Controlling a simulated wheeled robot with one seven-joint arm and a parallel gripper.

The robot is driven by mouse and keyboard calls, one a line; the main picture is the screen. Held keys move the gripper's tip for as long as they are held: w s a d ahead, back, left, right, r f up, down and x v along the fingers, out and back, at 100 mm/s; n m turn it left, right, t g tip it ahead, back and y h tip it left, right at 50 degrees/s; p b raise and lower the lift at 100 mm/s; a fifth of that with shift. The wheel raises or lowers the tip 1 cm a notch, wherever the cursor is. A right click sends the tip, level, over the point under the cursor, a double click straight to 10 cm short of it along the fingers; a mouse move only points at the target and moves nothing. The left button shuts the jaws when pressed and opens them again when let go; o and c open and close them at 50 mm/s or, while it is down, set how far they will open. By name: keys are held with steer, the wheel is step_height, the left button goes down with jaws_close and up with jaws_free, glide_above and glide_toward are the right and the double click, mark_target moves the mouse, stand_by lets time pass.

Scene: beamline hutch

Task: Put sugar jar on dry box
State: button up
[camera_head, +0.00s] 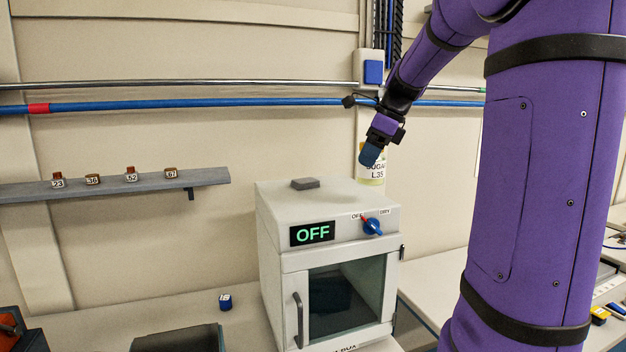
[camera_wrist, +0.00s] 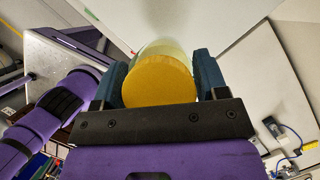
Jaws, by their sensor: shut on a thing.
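The sugar jar (camera_head: 371,172) has a pale body and a label reading "SUGAR L35". In the head view it is at the right rear of the dry box, and I cannot tell whether it touches the top. My gripper (camera_head: 372,155) is shut on the jar from above, partly covering it. In the wrist view the jar's yellow lid (camera_wrist: 160,84) sits between the two blue fingers of my gripper (camera_wrist: 163,80). The dry box (camera_head: 276,213) is a white cabinet with a green "OFF" display, a blue knob and a glass door.
A small dark block (camera_head: 305,184) lies on the dry box top. A grey wall shelf (camera_head: 120,187) with several small numbered items is at left. Pipes run along the wall behind.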

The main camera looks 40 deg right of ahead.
steer(key=shift+w+a+f, duration=0.8)
steer(key=shift+w+a, duration=0.35)
steer(key=shift+a, duration=0.6)
steer(key=shift+w+a+f, duration=0.75)
steer(key=shift+w+a, duration=0.45)
steer(key=shift+a, duration=0.5)
steer(key=shift+w+a+f, duration=0.8)
steer(key=shift+w+a, duration=0.35)
steer(key=shift+a, duration=0.6)
steer(key=shift+f, duration=0.15)
steer(key=o, duration=1.1)
steer(key=v, duration=1.2)
steer(key=s+a+f+n+h, duration=0.1)
steer(key=s+a+f+n, duration=0.3)
steer(key=s+n, duration=0.3)
steer(key=s+a+f+n+t+h, duration=0.1)
steer(key=s+a+f+n, duration=0.3)
steer(key=n, duration=0.8)
steer(key=s+a+f+n+h, duration=0.1)
steer(key=s+a+f+n, duration=0.3)
steer(key=s+a+n, duration=0.4)
steer(key=shift+s+f+n, duration=0.2)
steer(key=shift+s+n, duration=0.15)
steer(key=shift+s, duration=0.55)
steer(key=shift+s+f+n, duration=0.2)
steer(key=shift+s+n, duration=0.15)
steer(key=shift+s, duration=0.55)
